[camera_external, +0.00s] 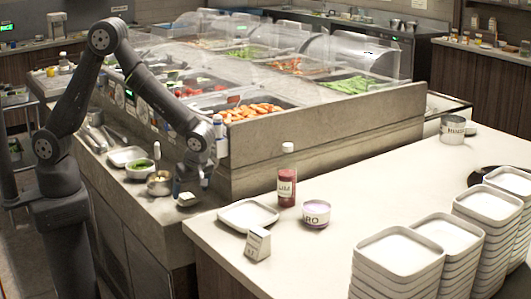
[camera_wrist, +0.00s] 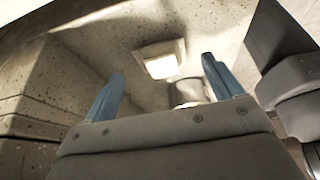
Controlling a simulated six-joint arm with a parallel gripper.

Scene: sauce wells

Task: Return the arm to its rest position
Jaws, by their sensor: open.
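My gripper (camera_external: 194,184) points down over the ledge at the front of the salad bar, near its right end. In the wrist view its two blue fingers (camera_wrist: 163,88) stand wide apart with nothing held between them. A small pale square block or dish (camera_external: 187,198) lies on the ledge just below the gripper. It also shows in the wrist view (camera_wrist: 161,66), beyond the fingertips. A round metal cup (camera_external: 160,183) stands just left of the gripper, and it appears partly hidden near the right finger in the wrist view (camera_wrist: 188,92).
A bowl of green food (camera_external: 139,169) and a white plate (camera_external: 127,156) are further left on the ledge. The stone salad bar wall (camera_external: 300,145) rises close to the right.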

